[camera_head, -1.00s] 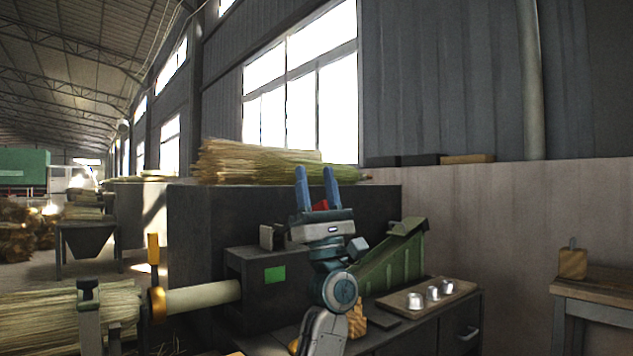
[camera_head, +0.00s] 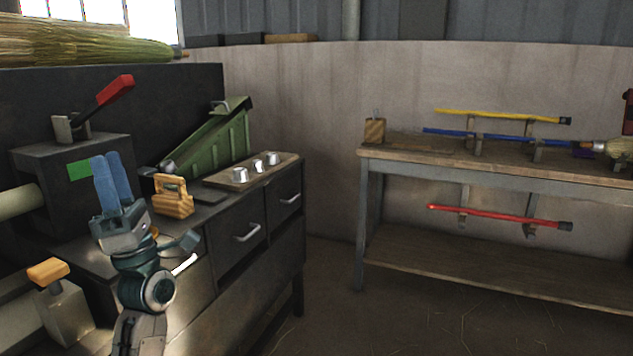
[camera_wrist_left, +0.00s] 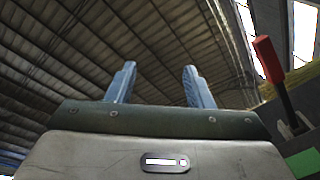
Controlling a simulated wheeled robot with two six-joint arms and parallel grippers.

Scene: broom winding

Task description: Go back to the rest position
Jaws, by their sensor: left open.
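My left gripper (camera_head: 112,183) points up in front of the dark machine bench, its blue fingers raised above the bench top. In the left wrist view its two fingers (camera_wrist_left: 160,84) stand apart with nothing between them, against the roof. The red-handled lever (camera_head: 104,98) on the machine's dark box is behind and above it; the lever's red handle (camera_wrist_left: 269,60) also shows at the right of the left wrist view. My right gripper is in neither view.
A wooden-handled tool (camera_head: 173,197), a green sloped bin (camera_head: 217,142) and a tray (camera_head: 236,181) with metal cups stand on the bench. A workbench (camera_head: 480,168) with a blue pole (camera_head: 500,139) stands at the right. The floor between is open.

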